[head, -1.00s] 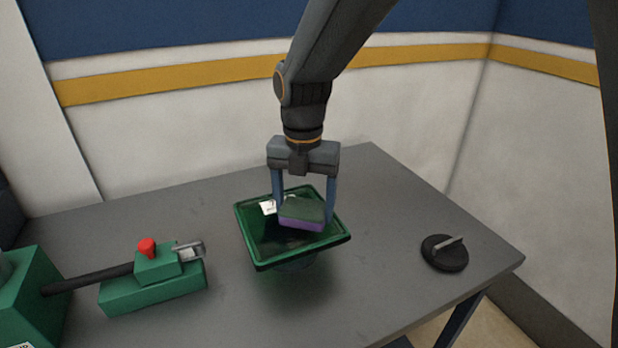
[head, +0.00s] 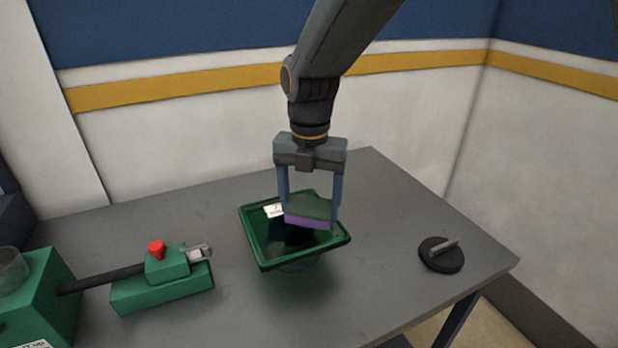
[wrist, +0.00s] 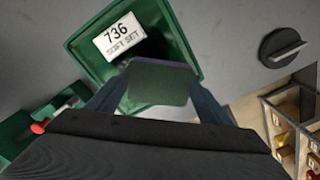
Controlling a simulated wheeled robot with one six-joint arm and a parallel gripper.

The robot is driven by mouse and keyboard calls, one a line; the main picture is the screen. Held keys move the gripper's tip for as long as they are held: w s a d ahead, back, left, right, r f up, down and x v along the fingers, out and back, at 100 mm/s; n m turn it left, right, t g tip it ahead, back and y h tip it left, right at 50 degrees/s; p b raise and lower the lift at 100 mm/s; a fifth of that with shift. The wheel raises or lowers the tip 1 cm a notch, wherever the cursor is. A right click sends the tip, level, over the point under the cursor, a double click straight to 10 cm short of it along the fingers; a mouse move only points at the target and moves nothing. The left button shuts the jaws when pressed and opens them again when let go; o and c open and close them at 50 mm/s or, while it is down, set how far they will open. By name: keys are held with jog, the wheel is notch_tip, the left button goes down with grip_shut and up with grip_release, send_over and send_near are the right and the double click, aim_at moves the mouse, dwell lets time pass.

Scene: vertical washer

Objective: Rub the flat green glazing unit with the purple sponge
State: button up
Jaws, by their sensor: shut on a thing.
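My gripper (head: 309,208) is shut on the purple sponge (head: 306,222), which has a dark green top layer. The sponge also shows between the fingers in the wrist view (wrist: 160,85).
A green clamp-like device with a red knob (head: 157,249) stands left of the unit, joined by a dark bar to a green block (head: 40,290). A black disc with a handle (head: 441,255) lies at the right. Grey table (head: 390,210) is clear between. The wrist view shows a wooden rack (wrist: 290,125).

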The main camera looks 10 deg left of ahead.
aim_at(310, 205)
jog(key=shift+r+p, duration=1.65)
jog(key=shift+r, duration=0.8)
jog(key=shift+s, duration=0.1)
